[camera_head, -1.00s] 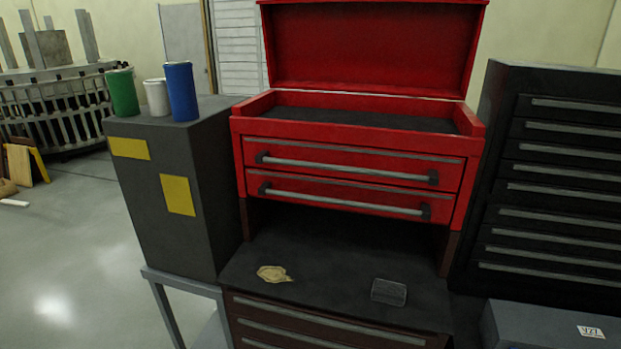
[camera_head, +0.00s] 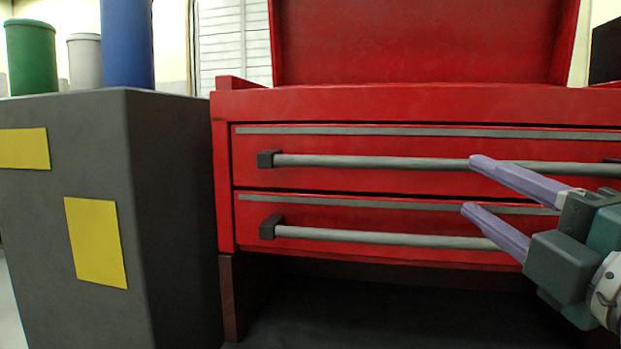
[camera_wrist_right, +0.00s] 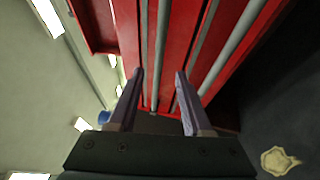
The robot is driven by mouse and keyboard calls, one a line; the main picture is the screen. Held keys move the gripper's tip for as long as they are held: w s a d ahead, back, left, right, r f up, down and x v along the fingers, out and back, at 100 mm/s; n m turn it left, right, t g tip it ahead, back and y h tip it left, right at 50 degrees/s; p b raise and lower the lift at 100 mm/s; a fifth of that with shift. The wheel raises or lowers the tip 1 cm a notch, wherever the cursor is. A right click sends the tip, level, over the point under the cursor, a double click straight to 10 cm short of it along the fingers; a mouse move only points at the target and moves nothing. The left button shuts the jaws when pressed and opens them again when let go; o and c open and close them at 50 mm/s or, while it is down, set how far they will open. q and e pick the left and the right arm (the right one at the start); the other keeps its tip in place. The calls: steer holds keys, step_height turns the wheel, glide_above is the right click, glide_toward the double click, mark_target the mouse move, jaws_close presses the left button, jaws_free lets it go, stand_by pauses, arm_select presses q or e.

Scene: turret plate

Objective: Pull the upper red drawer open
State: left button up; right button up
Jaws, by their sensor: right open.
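The red chest's upper drawer (camera_head: 350,179) is shut, its front flush with the chest. Its long grey bar handle (camera_head: 380,162) runs across the front. The lower drawer (camera_head: 350,215), with a similar handle (camera_head: 380,237), is also shut. My right gripper (camera_head: 471,186) comes in from the right, open and empty, with purple fingers toward the drawer fronts. In the right wrist view the upper handle (camera_wrist_right: 160,40) lines up with the gap between the fingers (camera_wrist_right: 160,73). Contact cannot be told. My left gripper is not in view.
A dark grey cabinet (camera_head: 70,190) with yellow labels stands close at the left. It carries a green cup (camera_head: 32,58), a white cup (camera_head: 85,60) and a blue cup (camera_head: 127,45). A beige cloth (camera_wrist_right: 279,161) lies on the dark surface below the drawers.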

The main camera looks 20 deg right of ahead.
mark_target(442, 167)
steer(key=p+x, duration=0.2)
steer(key=x, duration=0.5)
steer(key=shift+w+d+r, duration=0.15)
steer(key=shift+w+r, duration=0.1)
steer(key=shift+w, duration=0.05)
steer(key=shift+w+d, duration=0.1)
steer(key=shift+w, duration=0.5)
jaws_close()
stand_by(0.6)
